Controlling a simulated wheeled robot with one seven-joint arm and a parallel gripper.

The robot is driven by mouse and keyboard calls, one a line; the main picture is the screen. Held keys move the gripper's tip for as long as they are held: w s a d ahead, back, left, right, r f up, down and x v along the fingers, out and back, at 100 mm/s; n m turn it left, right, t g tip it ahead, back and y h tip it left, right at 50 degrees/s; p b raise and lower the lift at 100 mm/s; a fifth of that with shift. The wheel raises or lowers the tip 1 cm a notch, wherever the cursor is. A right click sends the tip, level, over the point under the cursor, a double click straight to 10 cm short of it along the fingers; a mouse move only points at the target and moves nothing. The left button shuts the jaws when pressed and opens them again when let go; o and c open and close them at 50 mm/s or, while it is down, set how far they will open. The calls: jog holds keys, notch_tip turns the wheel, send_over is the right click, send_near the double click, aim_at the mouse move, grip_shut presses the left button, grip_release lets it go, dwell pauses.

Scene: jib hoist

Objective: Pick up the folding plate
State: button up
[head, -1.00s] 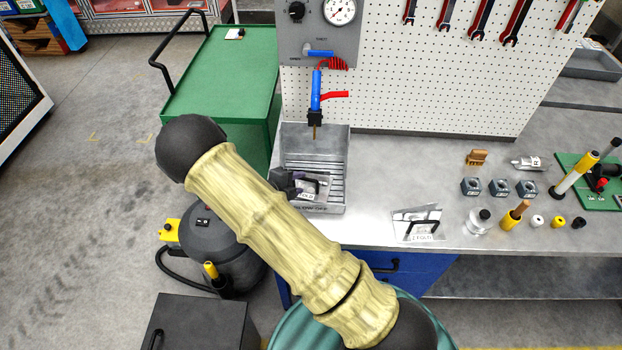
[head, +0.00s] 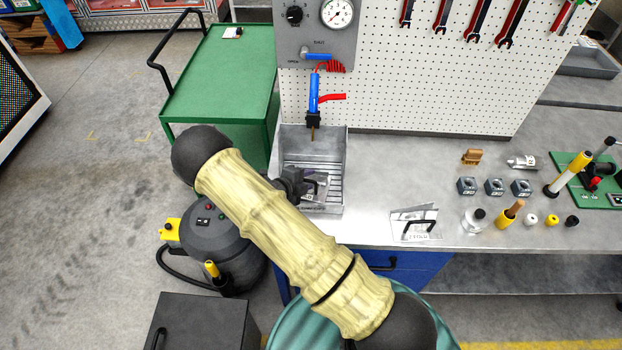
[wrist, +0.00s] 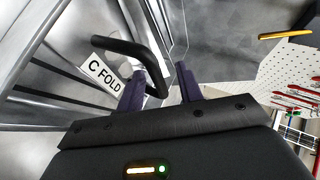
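A folding plate labelled "C FOLD" (wrist: 106,76) with a black bar handle (wrist: 128,47) lies in the grey slatted tray; in the head view this plate (head: 318,187) is partly hidden by my gripper. My gripper (wrist: 160,83) shows two purple fingers that stand apart, with one leg of the handle between them, closer to the left finger. I cannot tell whether a finger touches it. In the head view my gripper (head: 297,182) is dark and sits over the tray's left side. A second folding plate (head: 416,224) with a black handle lies on the bench, right of the tray.
The tray (head: 345,165) has raised walls. A blue air gun (head: 314,93) hangs above it. Several small blocks and knobs (head: 494,187) stand on the bench at right. A green cart (head: 222,75) stands behind left, and a black vacuum (head: 222,245) at lower left.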

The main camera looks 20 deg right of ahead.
jog(key=shift+s+a, duration=0.15)
jog(key=shift+a, duration=0.05)
grip_shut()
jog(key=shift+d+r, duration=0.15)
jog(key=shift+r, duration=0.3)
notch_tip(320, 180, up, 17)
jog(key=p, duration=0.9)
jog(key=shift+r+p, duration=0.15)
jog(key=shift+p, duration=0.25)
